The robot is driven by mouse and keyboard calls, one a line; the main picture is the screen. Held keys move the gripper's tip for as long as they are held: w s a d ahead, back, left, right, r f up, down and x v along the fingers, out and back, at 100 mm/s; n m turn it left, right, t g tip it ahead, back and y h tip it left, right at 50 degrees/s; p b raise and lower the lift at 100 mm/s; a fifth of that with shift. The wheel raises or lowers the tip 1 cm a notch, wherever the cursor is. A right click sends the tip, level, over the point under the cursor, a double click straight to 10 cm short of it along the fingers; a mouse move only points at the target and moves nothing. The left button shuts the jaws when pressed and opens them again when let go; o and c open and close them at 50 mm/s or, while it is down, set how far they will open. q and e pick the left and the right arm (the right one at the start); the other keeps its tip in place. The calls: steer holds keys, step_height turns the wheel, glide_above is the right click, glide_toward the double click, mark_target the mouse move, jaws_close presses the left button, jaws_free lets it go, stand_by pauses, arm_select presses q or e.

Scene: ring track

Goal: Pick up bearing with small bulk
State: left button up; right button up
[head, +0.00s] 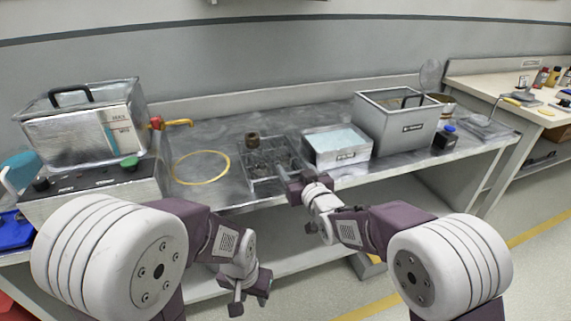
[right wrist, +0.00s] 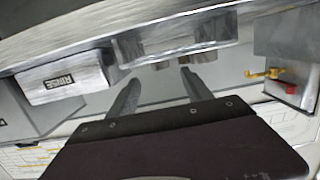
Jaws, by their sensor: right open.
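A wire basket (head: 246,178) sits on the metal bench and holds several small dark parts, too small to tell apart. A brown ring-like piece (head: 252,138) stands at its back left edge; I cannot tell whether it is a bearing. My right gripper (head: 281,174) is at the basket's front right side. In the right wrist view its two fingers (right wrist: 158,88) are apart with nothing seen between them. No bearing can be made out in that view. My left gripper (head: 250,298) hangs low in front of the bench, away from the basket; its jaw opening is unclear.
A rinse tray (head: 340,158) of pale liquid stands right of the basket, with a larger grey tank (head: 398,128) beyond. A yellow ring (head: 201,168) lies left of the basket, near a tap (head: 176,123). A metal tank (head: 85,130) stands far left.

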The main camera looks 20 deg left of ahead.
mark_target(287, 162)
steer(key=b+x, duration=0.1)
steer(key=x, duration=0.3)
steer(key=shift+a+f, duration=0.15)
steer(key=shift+f, duration=0.1)
steer(key=shift+w+a, duration=0.25)
steer(key=shift+w, duration=0.1)
jaws_close()
steer(key=shift+r, duration=0.1)
steer(key=shift+r, duration=0.1)
